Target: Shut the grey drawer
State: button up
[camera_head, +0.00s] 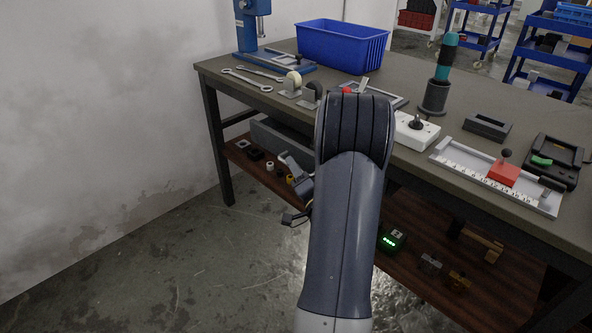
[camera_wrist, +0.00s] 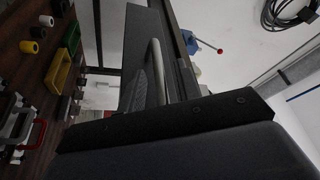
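The grey drawer (camera_head: 275,138) hangs under the left part of the workbench top and appears to stick out from beneath its front edge. My arm hides its right part in the head view. In the wrist view the grey drawer (camera_wrist: 138,38) appears turned on its side, with a pale bar handle (camera_wrist: 157,72) on its front. My gripper (camera_head: 291,217) is in front of the bench, below and to the right of the drawer, apparently not touching it. A dark gripper part fills the lower wrist view; both fingertips are not clear, so its opening cannot be told.
The workbench (camera_head: 225,83) carries a blue bin (camera_head: 342,48), wrenches, a white switch box (camera_head: 413,132) and a ruler fixture (camera_head: 450,160). A brown lower shelf (camera_head: 415,275) holds small parts and a green-lit box (camera_head: 391,241). Floor at the left is clear.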

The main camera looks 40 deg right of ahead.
jog(key=shift+w, duration=0.1)
jog(key=shift+c, duration=0.4)
grip_shut()
